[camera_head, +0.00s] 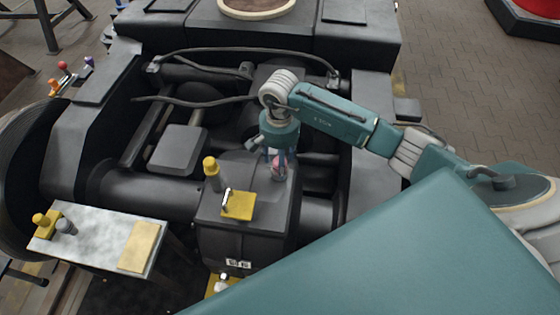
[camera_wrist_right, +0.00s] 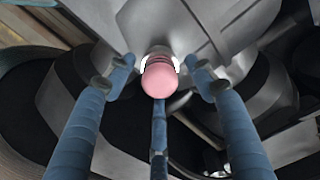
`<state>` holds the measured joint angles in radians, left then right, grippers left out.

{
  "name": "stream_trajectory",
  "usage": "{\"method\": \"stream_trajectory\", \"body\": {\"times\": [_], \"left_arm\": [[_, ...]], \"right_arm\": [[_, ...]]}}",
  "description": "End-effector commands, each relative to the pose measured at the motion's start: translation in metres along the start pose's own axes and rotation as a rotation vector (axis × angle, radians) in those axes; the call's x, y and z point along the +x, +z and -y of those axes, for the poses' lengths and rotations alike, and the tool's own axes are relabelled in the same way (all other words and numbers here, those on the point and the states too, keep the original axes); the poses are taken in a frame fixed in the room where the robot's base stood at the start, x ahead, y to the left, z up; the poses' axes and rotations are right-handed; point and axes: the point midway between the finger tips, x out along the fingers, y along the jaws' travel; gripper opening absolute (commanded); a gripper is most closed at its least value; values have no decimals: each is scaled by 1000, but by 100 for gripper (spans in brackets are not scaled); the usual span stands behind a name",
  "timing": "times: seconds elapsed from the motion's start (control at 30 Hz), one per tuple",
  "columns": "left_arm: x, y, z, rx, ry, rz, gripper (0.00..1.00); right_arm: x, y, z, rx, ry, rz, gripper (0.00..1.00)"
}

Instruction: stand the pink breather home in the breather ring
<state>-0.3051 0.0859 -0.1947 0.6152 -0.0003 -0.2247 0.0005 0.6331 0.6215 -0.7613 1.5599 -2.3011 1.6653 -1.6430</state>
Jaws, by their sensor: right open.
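The pink breather (camera_head: 278,172) stands on the right part of the dark gearbox housing (camera_head: 245,240), close beside the yellow plate. My left gripper is out of view.
A yellow plate (camera_head: 237,206) with a metal handle and a yellow-capped post (camera_head: 211,170) stand on the housing, left of the breather. A pale side table (camera_head: 95,238) holds small fittings at left. Dark cables (camera_head: 240,52) cross the bogie behind my arm.

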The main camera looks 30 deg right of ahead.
Motion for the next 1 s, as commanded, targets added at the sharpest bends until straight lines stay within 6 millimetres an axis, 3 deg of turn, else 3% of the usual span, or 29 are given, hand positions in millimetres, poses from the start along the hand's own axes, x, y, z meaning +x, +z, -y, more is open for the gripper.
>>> {"method": "stream_trajectory", "body": {"times": [0.3, 0.5, 1.0], "left_arm": [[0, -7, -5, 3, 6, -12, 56], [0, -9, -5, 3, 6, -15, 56], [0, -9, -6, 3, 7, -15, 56]], "right_arm": [[-49, -1, 0, 0, -1, -3, 54], [-69, -1, 0, 1, -1, -2, 54], [-70, 0, 0, 1, 1, 0, 54]]}}
